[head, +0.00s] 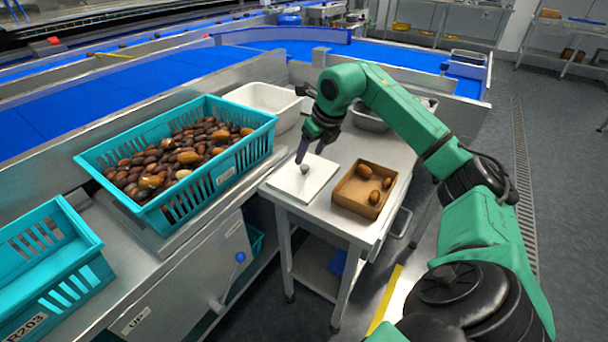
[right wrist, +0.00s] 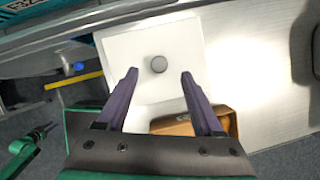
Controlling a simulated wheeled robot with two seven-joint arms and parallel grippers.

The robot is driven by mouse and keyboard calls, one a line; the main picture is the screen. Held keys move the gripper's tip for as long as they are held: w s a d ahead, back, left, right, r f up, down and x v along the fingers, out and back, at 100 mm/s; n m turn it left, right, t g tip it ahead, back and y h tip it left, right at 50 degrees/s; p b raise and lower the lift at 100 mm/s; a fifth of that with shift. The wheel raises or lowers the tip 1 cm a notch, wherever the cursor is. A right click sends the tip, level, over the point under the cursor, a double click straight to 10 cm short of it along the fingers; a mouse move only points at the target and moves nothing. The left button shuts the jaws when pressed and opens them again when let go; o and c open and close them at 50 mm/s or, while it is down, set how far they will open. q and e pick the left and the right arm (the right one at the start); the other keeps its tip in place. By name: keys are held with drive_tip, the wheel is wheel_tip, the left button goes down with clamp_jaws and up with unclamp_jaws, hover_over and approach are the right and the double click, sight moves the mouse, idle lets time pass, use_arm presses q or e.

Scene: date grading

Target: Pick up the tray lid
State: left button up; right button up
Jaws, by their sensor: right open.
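The tray lid (head: 291,184) is a flat white square with a round grey knob (head: 304,169). It lies on the small steel table, left of the brown tray. In the right wrist view the lid (right wrist: 125,60) lies ahead of my fingers, with its knob (right wrist: 158,64) between and beyond the fingertips. My right gripper (head: 309,154) is above the lid close to the knob. In the right wrist view my right gripper (right wrist: 159,76) is open and empty. The brown tray (head: 345,201) holds a few dates and stands uncovered. My left gripper is not in view.
A teal crate (head: 176,212) full of dates stands left of the table, with another teal crate (head: 75,283) at lower left. A white bin (head: 256,92) and a metal pan (head: 368,121) stand behind the gripper. The steel table (head: 336,232) has a little bare room around the lid.

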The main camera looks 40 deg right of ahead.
sight(304, 166)
drive_tip(key=x, duration=0.5)
drive_tip(key=shift+w+f, duration=0.1)
drive_tip(key=shift+f, duration=0.2)
drive_tip(key=shift+r, duration=0.1)
clamp_jaws()
